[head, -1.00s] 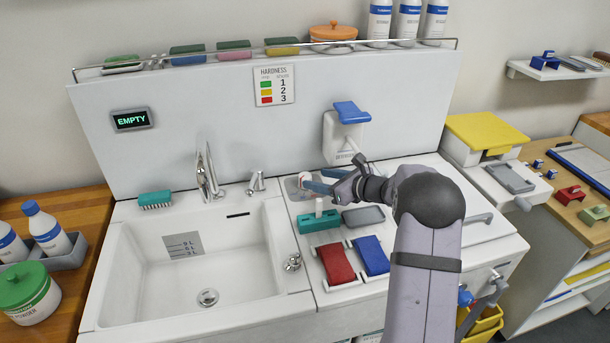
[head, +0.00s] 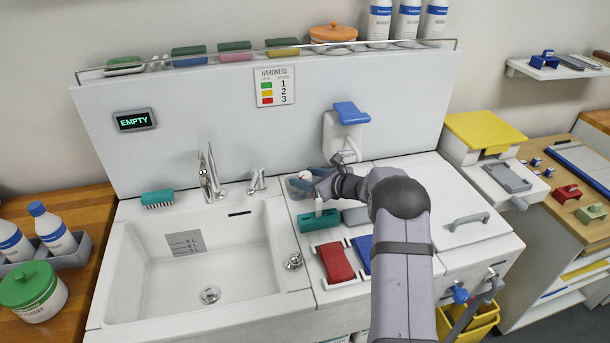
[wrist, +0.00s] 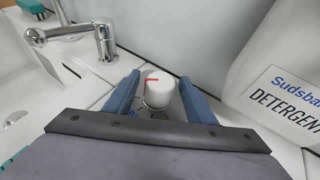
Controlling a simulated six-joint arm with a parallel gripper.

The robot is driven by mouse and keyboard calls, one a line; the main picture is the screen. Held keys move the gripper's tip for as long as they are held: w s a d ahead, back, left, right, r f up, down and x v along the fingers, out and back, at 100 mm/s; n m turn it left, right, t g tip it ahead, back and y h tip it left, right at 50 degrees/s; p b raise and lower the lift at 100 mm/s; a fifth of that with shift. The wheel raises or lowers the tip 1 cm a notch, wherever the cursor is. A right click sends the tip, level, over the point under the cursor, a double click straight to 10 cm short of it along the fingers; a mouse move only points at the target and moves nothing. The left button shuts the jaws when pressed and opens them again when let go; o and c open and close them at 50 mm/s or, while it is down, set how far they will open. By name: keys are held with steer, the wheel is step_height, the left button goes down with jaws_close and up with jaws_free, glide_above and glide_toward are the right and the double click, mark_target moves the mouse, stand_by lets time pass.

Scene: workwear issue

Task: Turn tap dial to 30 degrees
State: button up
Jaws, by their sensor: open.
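A white round knob with a red line on top, which looks like the tap dial, stands on a metal base (wrist: 160,91). In the head view the dial (head: 305,176) is small, on the grey recessed plate right of the sink. My gripper (wrist: 158,82) is open, with one blue finger on each side of the dial. I cannot tell whether either finger touches it. The red line runs toward the left and bends near its end; its exact angle is unclear. In the head view my gripper (head: 307,180) partly hides the dial's base.
The chrome tap (head: 208,175) and its small lever (head: 257,183) stand left of the dial. A detergent dispenser (head: 343,130) is close behind on the right. A green block (head: 318,221) and a red-topped item (head: 335,261) lie in front. The display (head: 135,120) reads EMPTY.

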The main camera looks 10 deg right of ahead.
steer(key=shift+w+a+f, duration=0.1)
steer(key=shift+w+a, duration=0.05)
steer(key=shift+w, duration=0.05)
steer(key=c, duration=1)
steer(key=shift+c, duration=0.2)
steer(key=shift+n+g+y, duration=0.3)
steer(key=shift+n+y, duration=0.1)
steer(key=shift+y, duration=0.1)
steer(key=shift+n+g+y, duration=0.6)
steer(key=shift+n+y, duration=0.2)
